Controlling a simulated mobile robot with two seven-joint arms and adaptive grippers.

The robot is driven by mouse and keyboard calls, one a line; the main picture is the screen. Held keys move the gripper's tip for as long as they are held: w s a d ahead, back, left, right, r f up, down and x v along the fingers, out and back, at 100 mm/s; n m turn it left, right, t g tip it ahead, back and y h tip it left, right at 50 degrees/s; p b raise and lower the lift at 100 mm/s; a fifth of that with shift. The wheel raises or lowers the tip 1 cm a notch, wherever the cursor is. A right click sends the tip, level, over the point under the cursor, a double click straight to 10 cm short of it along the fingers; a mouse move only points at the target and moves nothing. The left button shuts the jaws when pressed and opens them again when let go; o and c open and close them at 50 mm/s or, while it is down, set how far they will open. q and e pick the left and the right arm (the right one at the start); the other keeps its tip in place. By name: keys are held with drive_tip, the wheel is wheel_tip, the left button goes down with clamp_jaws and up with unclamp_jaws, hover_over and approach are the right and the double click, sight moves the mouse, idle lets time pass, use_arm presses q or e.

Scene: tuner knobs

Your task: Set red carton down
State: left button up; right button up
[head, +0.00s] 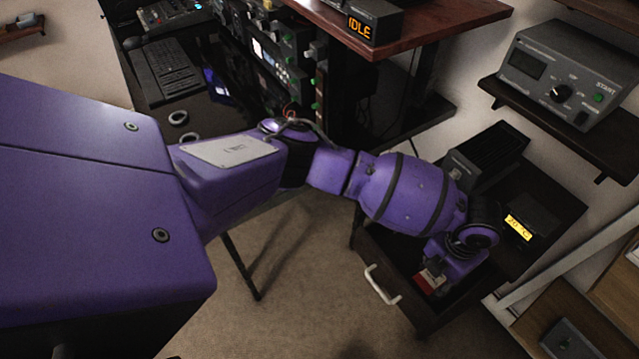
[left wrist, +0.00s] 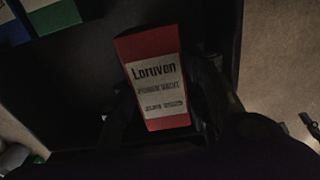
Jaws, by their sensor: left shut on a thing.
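The red carton (left wrist: 158,48) has a white label reading "Loruvon" and fills the middle of the left wrist view. A small part of the red carton (head: 427,285) also shows in the head view, low inside the open drawer (head: 402,311). My left gripper (head: 438,275) reaches down into the drawer and is shut on the carton, with dark fingers on both sides of it in the left wrist view (left wrist: 165,98). Whether the carton touches the drawer floor cannot be told. My right gripper is in neither view.
Blue and green boxes (left wrist: 55,18) lie at the drawer's upper left in the left wrist view. A shelf with a grey instrument (head: 562,75) is at the right. Carpet floor lies in front.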

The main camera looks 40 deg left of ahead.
use_arm(q)
wheel_tip(320, 180, down, 2)
drive_tip(key=shift+s+f, duration=0.1)
drive_tip(key=o, duration=1.2)
drive_tip(key=shift+o, duration=0.2)
wheel_tip(320, 180, up, 12)
drive_tip(key=shift+r+p, duration=0.2)
drive_tip(key=shift+p, duration=0.3)
